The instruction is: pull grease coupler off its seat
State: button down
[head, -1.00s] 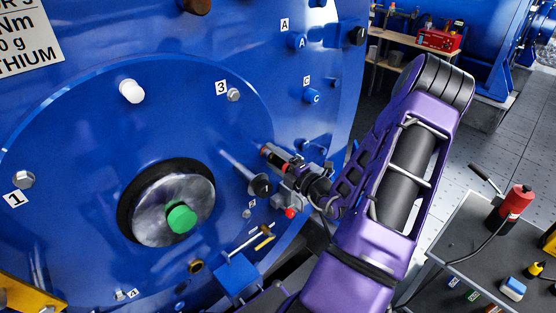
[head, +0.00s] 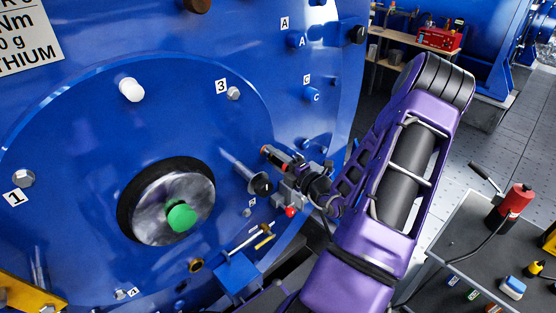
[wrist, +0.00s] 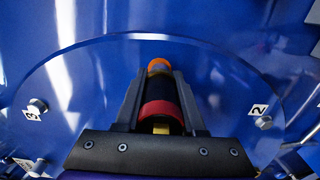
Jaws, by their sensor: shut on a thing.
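The grease coupler (wrist: 160,88) is a black cylinder with an orange end and a red ring, seen between the two dark fingers of my gripper (wrist: 162,98) in the wrist view. In the head view my gripper (head: 287,164) is shut on the coupler, whose orange-red end (head: 265,151) sticks out to the left, close in front of the blue motor face. The seat cannot be made out in either view, and I cannot tell whether the coupler touches it.
A silver rod with a black end (head: 261,187) stands out from the motor face (head: 90,130) just below my gripper. A grey bench (head: 455,235) with a red bottle stands at the right.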

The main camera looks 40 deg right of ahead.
jog(key=shift+s, duration=0.1)
dwell(0.8)
jog(key=shift+s+d, duration=0.2)
jog(key=shift+s, duration=2.65)
jog(key=s+d, duration=0.1)
jog(key=s, duration=2.1)
jog(key=shift+d, duration=0.35)
jog(key=shift+s, duration=0.1)
